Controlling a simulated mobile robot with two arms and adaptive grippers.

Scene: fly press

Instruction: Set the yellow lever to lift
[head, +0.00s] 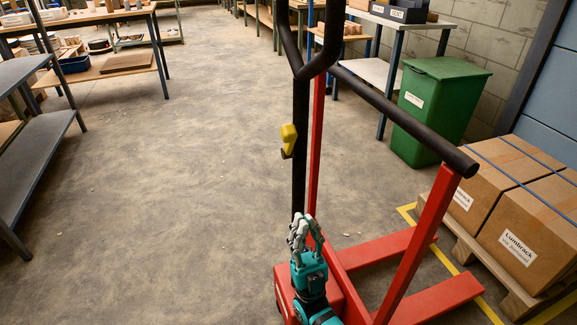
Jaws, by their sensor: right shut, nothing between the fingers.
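The yellow lever (289,137) sits on the upper part of a black upright pole, which belongs to a red lift truck (315,140). A small dark hook-like part shows just below the lever. My right gripper (305,228), on a teal arm, is below the lever in the picture, in front of the foot of the black pole. Its grey fingers are shut and empty, apart from the lever. I cannot tell whether the fingers touch the pole. My left gripper is not in view.
A black bar (405,118) slopes across to the right, above red legs on the floor. Wrapped cartons (535,230) stand on a pallet at the right. A green bin (440,105) is behind. Workbenches line the left; the floor (170,210) left of the truck is clear.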

